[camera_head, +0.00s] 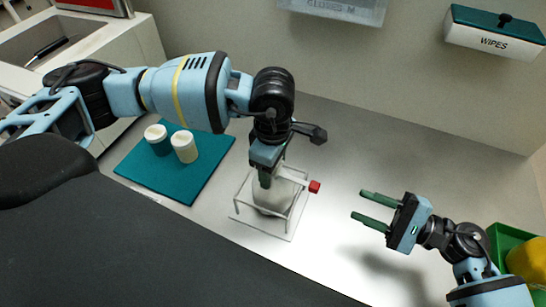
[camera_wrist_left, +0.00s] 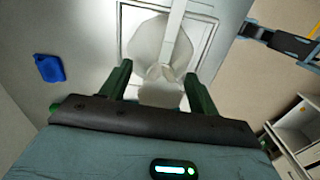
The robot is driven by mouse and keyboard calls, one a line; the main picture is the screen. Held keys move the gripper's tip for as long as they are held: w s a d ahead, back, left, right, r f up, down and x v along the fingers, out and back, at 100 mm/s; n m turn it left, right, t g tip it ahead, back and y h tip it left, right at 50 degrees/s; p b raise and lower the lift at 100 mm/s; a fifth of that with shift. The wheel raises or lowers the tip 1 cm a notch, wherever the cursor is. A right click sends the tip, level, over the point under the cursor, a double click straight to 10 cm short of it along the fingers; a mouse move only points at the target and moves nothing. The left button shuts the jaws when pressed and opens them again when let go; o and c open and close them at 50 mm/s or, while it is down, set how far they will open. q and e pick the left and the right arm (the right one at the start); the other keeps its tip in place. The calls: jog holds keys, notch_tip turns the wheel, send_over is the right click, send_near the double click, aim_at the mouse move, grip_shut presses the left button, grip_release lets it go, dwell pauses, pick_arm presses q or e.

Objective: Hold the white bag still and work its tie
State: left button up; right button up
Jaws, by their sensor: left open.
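The white bag (camera_head: 268,196) stands inside a white wire-like frame (camera_head: 291,222) on the grey bench. A white strip sticks out to the right from the bag's top and ends in a red block (camera_head: 314,187); I take it for the tie. My left gripper (camera_head: 265,181) points down over the bag and hides part of its top. In the left wrist view its green fingers (camera_wrist_left: 158,88) are open, with the pale bag (camera_wrist_left: 158,42) showing ahead of and between them. Contact cannot be told. My right gripper (camera_head: 374,208) is open and empty, right of the bag.
A teal mat (camera_head: 190,188) with two white-capped jars (camera_head: 184,147) lies left of the frame. A green bin (camera_head: 505,240) with something yellow is at the far right. A wipes box (camera_head: 493,40) hangs on the back wall.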

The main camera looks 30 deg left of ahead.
pick_arm(q)
jog(key=shift+c, duration=0.3)
jog(key=c, duration=1.2)
